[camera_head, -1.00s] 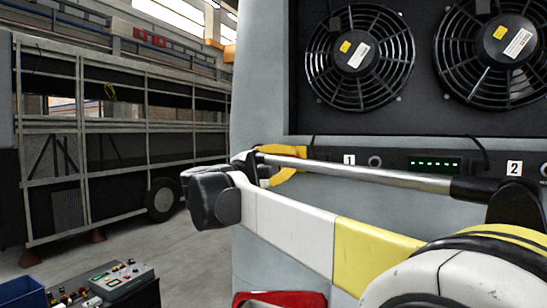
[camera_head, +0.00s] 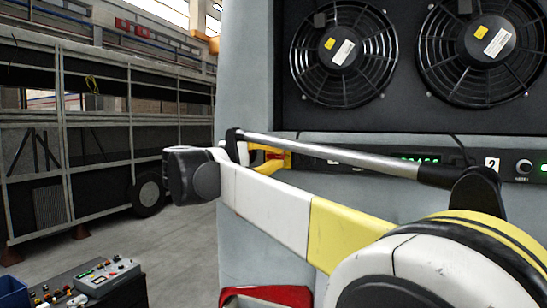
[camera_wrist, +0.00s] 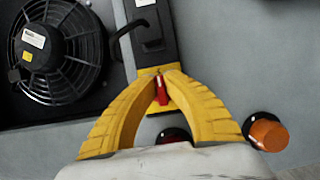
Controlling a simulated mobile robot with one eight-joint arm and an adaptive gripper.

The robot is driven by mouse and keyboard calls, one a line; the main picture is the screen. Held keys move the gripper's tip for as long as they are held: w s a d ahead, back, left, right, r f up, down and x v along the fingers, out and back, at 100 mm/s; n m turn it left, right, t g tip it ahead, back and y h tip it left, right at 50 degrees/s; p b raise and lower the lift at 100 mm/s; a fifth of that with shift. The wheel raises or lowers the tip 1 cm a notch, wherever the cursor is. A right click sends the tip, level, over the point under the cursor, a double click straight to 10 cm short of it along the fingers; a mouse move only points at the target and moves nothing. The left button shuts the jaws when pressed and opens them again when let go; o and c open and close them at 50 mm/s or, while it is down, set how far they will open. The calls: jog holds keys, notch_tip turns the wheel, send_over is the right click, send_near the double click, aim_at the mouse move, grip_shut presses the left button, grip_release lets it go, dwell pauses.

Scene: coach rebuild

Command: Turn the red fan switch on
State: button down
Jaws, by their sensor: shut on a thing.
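The red fan switch (camera_wrist: 161,92) shows in the wrist view as a small red lever on a yellow plate at the end of a black panel strip. My gripper (camera_wrist: 160,70) has its yellow fingers closed together at the tips, around the red lever. In the head view my gripper (camera_head: 282,155) is at the left end of the panel strip below the fans, partly hidden by my arm.
Two round black fans (camera_head: 343,52) sit above the strip. An orange knob (camera_wrist: 268,133) and a dark red button (camera_wrist: 173,136) are close to my fingers. A red object (camera_head: 266,297) lies below, and a control box (camera_head: 105,277) stands at lower left.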

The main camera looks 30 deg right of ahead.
jog(key=c, duration=1.5)
grip_release()
jog(key=v, duration=1.2)
jog(key=shift+d+f, duration=0.1)
